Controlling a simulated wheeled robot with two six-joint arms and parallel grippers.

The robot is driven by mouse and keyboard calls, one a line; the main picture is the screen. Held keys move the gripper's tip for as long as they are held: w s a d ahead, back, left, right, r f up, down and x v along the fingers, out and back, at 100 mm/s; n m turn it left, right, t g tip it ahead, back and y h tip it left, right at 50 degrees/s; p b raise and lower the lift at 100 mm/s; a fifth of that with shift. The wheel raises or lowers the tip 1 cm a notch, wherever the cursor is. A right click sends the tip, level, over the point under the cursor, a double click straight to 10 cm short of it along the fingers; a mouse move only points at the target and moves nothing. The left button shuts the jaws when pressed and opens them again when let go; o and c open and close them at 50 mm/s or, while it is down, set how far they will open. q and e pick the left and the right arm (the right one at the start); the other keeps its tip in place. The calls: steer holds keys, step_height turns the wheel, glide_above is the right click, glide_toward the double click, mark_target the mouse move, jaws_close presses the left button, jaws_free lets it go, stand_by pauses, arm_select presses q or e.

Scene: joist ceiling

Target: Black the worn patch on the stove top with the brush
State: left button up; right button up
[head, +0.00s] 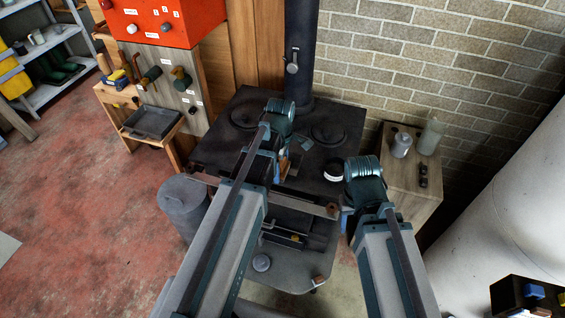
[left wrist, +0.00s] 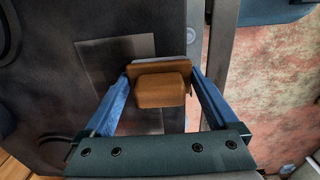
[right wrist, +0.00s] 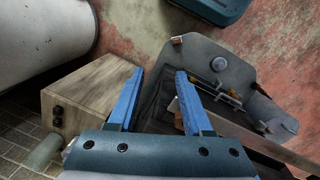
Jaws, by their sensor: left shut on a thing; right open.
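The stove top (head: 225,148) is a dark, flat plate with round lids. In the left wrist view a slightly lighter, squarish worn patch (left wrist: 108,55) shows on the dark stove top (left wrist: 60,95). My left gripper (left wrist: 164,74) is shut on the brown brush (left wrist: 162,90), which covers the patch's lower right corner. I cannot tell whether the brush touches the surface. In the head view the brush (head: 283,167) is mostly hidden by my left arm. My right gripper (right wrist: 160,73) is open and empty, at the stove's front right.
A round tin (head: 333,171) with a pale rim is on the stove's right side. A rail (head: 318,207) runs along the front. The wooden cabinet (head: 408,185) at right holds a grey can (head: 400,144) and a bottle (head: 430,137). The stovepipe (head: 301,50) rises behind.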

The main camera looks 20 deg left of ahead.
arm_select(q)
steer(key=shift+a, duration=0.15)
steer(key=shift+a+r, duration=0.1)
steer(key=shift+a, duration=0.8)
steer(key=shift+w, duration=0.1)
steer(key=shift+w+d, duration=0.1)
steer(key=shift+w, duration=1.7)
steer(key=shift+w, duration=0.1)
steer(key=shift+w, duration=1.65)
